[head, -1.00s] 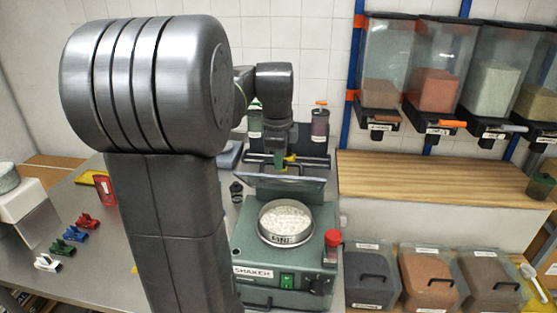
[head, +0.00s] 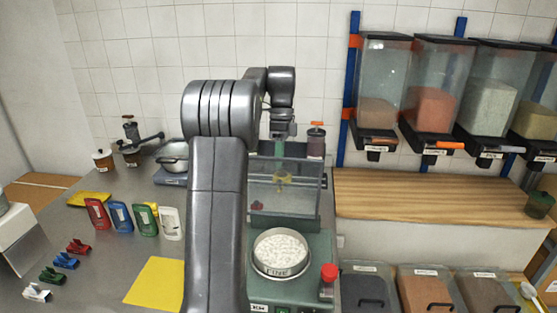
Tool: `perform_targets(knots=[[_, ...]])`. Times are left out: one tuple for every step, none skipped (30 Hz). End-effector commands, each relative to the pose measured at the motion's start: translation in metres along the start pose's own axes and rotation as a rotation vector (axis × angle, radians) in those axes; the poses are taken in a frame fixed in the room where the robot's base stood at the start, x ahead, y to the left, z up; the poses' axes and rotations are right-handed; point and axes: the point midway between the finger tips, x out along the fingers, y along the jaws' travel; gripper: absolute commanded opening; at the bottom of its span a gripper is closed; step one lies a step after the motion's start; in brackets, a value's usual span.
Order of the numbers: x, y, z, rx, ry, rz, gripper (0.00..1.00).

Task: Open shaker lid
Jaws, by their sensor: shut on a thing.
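The green shaker (head: 312,252) stands on the steel bench, bottom centre of the head view. A round metal sieve (head: 281,270) of white grains sits on it, uncovered. The clear lid (head: 300,207) stands raised behind the sieve, close to upright. A yellow handle (head: 283,179) shows through the clear lid, on its far side. My gripper (head: 280,154) points down behind the lid and is shut on the lid's handle. The lid panel blurs the fingertips, so the exact contact is hard to see.
Several coloured bottles (head: 121,217) and clips (head: 65,260) stand at left, near a yellow sheet (head: 158,282). Clear dispensers (head: 432,85) hang above a wooden shelf (head: 430,192), with lidded bins below.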

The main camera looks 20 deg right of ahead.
Motion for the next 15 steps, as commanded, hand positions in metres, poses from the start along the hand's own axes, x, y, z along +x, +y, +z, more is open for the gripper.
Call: perform_targets(knots=[[0.0074,-0.0048,0.0007,-0.002,-0.003,0.021,0.0],[0.0074,-0.0056,0.0007,-0.002,-0.003,0.027,0.0],[0.0071,-0.0063,0.0007,-0.002,-0.003,0.033,0.0],[0.007,-0.0068,0.0007,-0.002,-0.003,0.036,0.0],[0.007,-0.0072,0.0007,-0.002,-0.003,0.039,0.0],[0.007,-0.0077,0.0007,-0.002,-0.003,0.043,0.0],[0.0071,-0.0079,0.0007,-0.002,-0.003,0.045,0.0],[0.0071,-0.0081,0.0007,-0.002,-0.003,0.046,0.0],[0.0071,-0.0082,0.0007,-0.002,-0.003,0.048,0.0],[0.0072,-0.0083,0.0007,-0.002,-0.003,0.049,0.0],[0.0072,-0.0084,0.0007,-0.002,-0.002,0.049,0.0],[0.0073,-0.0084,0.0007,-0.002,-0.003,0.049,0.0],[0.0074,-0.0084,0.0007,-0.002,-0.003,0.049,0.0],[0.0074,-0.0084,0.0007,-0.002,-0.003,0.049,0.0],[0.0075,-0.0084,0.0007,-0.002,-0.003,0.049,0.0]])
